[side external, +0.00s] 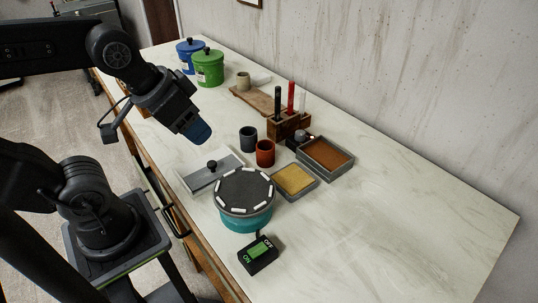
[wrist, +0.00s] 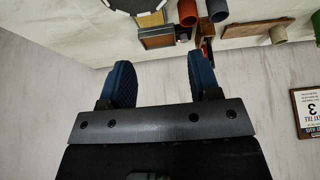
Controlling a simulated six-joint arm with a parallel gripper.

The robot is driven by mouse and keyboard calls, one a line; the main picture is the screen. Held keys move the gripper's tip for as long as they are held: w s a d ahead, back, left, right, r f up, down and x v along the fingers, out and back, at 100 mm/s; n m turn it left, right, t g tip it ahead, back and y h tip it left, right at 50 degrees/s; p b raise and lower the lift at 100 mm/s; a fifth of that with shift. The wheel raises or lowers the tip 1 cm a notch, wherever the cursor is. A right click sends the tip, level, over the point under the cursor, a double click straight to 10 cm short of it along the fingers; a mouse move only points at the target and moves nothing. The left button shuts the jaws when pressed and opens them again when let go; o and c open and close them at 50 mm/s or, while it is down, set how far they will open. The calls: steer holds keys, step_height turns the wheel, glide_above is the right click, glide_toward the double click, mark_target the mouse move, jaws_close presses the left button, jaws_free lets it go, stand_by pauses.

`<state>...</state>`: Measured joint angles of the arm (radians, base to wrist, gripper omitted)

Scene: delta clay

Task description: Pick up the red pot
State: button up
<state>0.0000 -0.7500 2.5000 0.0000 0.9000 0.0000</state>
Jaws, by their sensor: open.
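The red pot (side external: 265,153) is a small terracotta-red cup standing upright on the table, just behind the round turntable and close beside a dark grey pot. In the wrist view the red pot (wrist: 187,13) shows near the top edge, partly cut off, above the gap between my fingers. My gripper (side external: 198,133) is open and empty, raised above the table to the left of the pots and apart from them. In the wrist view the two blue fingertips of my gripper (wrist: 162,82) are spread with nothing between them.
The dark grey pot (side external: 248,139) stands directly left of the red one. Around them are a turntable (side external: 244,191), a grey tray (side external: 212,172), a yellow-filled tray (side external: 295,180), a brown-filled tray (side external: 325,157) and a wooden tool holder (side external: 287,126). The table's right side is clear.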

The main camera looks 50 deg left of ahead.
steer(key=shift+o, duration=0.2)
stand_by(0.3)
steer(key=o, duration=0.4)
steer(key=n+g+y, duration=0.3)
steer(key=n+g, duration=0.1)
steer(key=n, duration=0.9)
glide_above(265, 149)
steer(key=s+d, duration=0.2)
steer(key=d, duration=0.3)
step_height(265, 149, down, 9)
steer(key=shift+n, duration=0.3)
steer(key=x, duration=0.9)
steer(key=s+x, duration=0.1)
steer(key=x, duration=0.4)
steer(key=shift+w+a+f, duration=0.1)
steer(key=shift+a+f, duration=0.05)
